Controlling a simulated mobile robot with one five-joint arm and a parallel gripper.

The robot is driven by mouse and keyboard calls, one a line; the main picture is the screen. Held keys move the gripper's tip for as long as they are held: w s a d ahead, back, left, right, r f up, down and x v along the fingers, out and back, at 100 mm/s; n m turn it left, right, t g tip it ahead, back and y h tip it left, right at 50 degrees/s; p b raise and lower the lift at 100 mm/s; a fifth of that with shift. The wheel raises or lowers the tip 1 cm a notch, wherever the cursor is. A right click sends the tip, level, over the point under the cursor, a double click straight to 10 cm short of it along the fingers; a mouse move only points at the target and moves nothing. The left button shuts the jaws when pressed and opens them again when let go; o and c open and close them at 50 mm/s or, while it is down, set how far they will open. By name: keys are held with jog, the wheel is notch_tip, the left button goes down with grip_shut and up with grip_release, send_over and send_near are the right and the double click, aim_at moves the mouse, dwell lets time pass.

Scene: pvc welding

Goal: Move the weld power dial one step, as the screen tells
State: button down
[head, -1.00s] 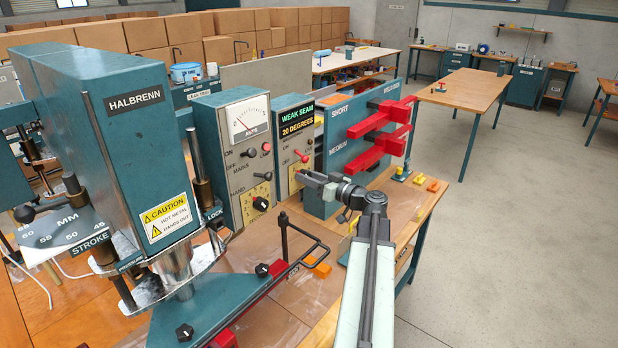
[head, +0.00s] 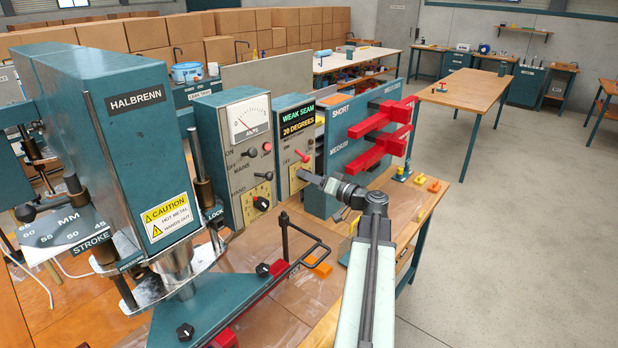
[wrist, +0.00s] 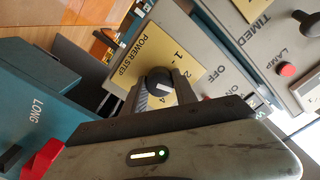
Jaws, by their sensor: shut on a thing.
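The weld power dial (wrist: 158,80) is a dark round knob with a white mark, on a yellow plate (wrist: 140,45) lettered POWER STEP. My gripper (wrist: 160,94) is shut on the knob, one jaw on each side. In the head view my gripper (head: 312,177) reaches the front of the control box and hides the knob.
A red switch lever (head: 303,156) sits just above my gripper.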

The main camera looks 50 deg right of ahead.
jog(key=shift+m, duration=1.7)
jog(key=c, duration=1)
grip_release()
jog(key=shift+o, duration=0.2)
jog(key=shift+s, duration=0.1)
jog(key=s, duration=0.7)
jog(key=shift+s+d, duration=0.3)
jog(key=shift+d, duration=0.05)
